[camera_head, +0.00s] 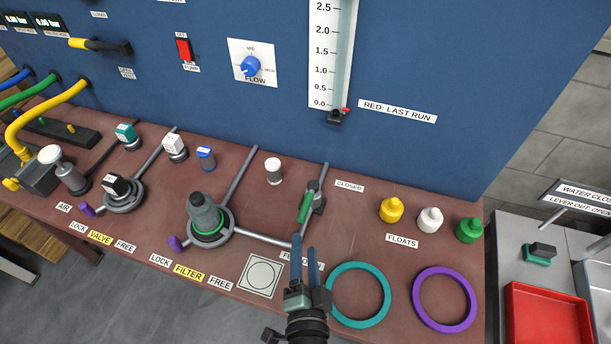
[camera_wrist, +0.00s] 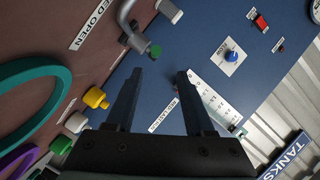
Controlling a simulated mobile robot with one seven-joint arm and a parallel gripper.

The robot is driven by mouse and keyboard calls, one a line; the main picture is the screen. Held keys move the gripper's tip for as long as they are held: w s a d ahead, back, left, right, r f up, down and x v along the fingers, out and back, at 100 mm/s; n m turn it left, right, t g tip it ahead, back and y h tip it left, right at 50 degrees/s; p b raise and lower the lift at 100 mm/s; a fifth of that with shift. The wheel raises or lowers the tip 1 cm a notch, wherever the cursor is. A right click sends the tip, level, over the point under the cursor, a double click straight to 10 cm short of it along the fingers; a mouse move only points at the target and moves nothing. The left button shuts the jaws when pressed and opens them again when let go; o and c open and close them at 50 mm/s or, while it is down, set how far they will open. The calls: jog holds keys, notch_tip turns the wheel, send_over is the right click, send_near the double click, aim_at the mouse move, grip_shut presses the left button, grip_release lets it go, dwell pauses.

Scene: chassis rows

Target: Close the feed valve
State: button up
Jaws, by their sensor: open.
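The feed valve has a green lever handle (camera_head: 305,207) on a grey body (camera_head: 318,199) set in the pipe run at the middle of the bench. In the head view the handle slants down-left, roughly along the pipe, toward a partly hidden label (camera_head: 289,256). A CLOSED label (camera_head: 350,186) lies to the right of the valve body. My gripper (camera_head: 304,246) is open and empty, in front of the handle in the head view. In the wrist view the handle's green end (camera_wrist: 155,51) shows beyond and between my open fingers (camera_wrist: 158,76), apart from them.
A teal ring (camera_head: 359,266) and a purple ring (camera_head: 416,302) lie right of my gripper. Yellow, white and green floats (camera_head: 430,219) stand behind them. The filter housing (camera_head: 205,212) stands left of the valve. The blue panel (camera_head: 250,110) rises behind the bench.

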aim_at(305, 206)
jog(key=w+f, duration=0.1)
jog(key=w, duration=0.3)
jog(key=w+f, duration=0.1)
jog(key=w, duration=0.3)
jog(key=w+f, duration=0.1)
jog(key=w, duration=0.3)
jog(key=shift+d+b, duration=0.1)
jog(key=shift+b, duration=0.3)
grip_shut()
dwell(1.1)
